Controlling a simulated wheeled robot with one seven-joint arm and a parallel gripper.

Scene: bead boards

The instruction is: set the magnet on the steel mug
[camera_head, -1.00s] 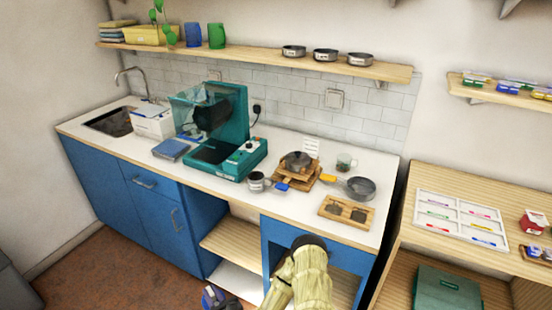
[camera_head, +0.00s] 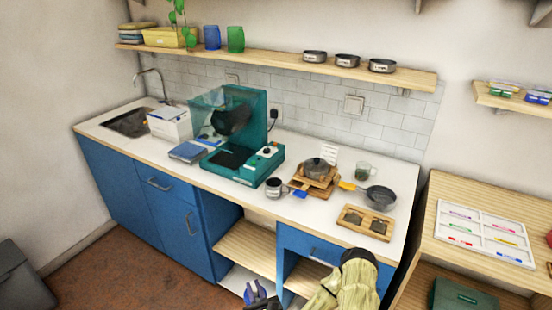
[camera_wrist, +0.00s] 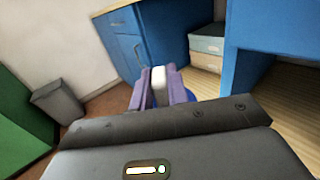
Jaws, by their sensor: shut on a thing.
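The mug (camera_head: 274,188), dark grey with a pale label, stands upright on the white counter between the teal machine and the wooden stand. It looks like the steel mug. My gripper (camera_head: 257,293) is low in front of the cabinets, below the counter top and well apart from the mug. In the wrist view, its purple fingers (camera_wrist: 160,73) are shut on a small whitish block (camera_wrist: 158,82), which I take to be the magnet. The fingers hide its sides. The mug is not in the wrist view.
The teal machine (camera_head: 246,168) stands left of the mug. A wooden stand with a pot (camera_head: 318,168), a glass mug (camera_head: 364,171), a pan (camera_head: 379,198) and a wooden tray (camera_head: 348,222) are to the right. The counter's front edge lies between gripper and mug.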

